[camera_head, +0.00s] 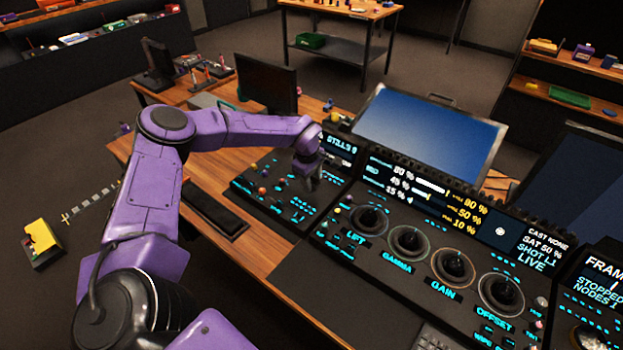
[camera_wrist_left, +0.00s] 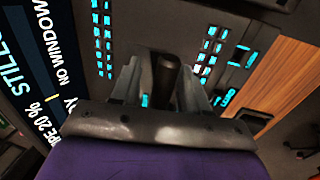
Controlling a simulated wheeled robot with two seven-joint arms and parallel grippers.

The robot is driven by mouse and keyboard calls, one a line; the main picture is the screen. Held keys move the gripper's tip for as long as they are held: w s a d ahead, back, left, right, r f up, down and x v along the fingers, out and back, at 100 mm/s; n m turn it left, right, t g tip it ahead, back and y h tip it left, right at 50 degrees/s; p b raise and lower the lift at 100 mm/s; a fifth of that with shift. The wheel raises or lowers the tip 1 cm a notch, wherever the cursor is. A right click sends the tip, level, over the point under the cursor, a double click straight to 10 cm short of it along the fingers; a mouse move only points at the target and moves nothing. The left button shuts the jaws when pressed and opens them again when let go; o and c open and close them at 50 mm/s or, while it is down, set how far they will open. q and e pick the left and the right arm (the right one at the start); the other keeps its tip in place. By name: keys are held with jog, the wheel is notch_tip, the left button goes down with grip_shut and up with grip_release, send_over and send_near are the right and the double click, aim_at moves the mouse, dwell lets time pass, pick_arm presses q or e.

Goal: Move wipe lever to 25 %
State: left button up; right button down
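The wipe lever (camera_wrist_left: 166,72) shows in the left wrist view as a dark upright handle on the black panel. My left gripper (camera_wrist_left: 158,90) has its two grey fingers on either side of this handle, with a gap showing at the left finger; contact on the right side is unclear. In the head view my left gripper (camera_head: 314,178) is low over the left panel section (camera_head: 262,188), and it hides the lever there. The side display (camera_wrist_left: 45,100) in the wrist view reads "WIPE 20 %". My right gripper is not in view.
Small lit buttons (camera_wrist_left: 208,50) flank the lever. To the right in the head view are the lift, gamma, gain and offset trackballs (camera_head: 408,240). A large blue screen (camera_head: 425,130) stands behind the panel. Bare wooden desk (camera_wrist_left: 280,75) lies beside the panel.

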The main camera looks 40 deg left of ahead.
pick_arm(q)
notch_tip(320, 180, up, 10)
jog(key=s+b, duration=0.1)
jog(key=shift+s+r+b, duration=0.2)
jog(key=shift+s+b, duration=0.15)
jog(key=shift+b, duration=0.05)
jog(key=shift+c, duration=0.3)
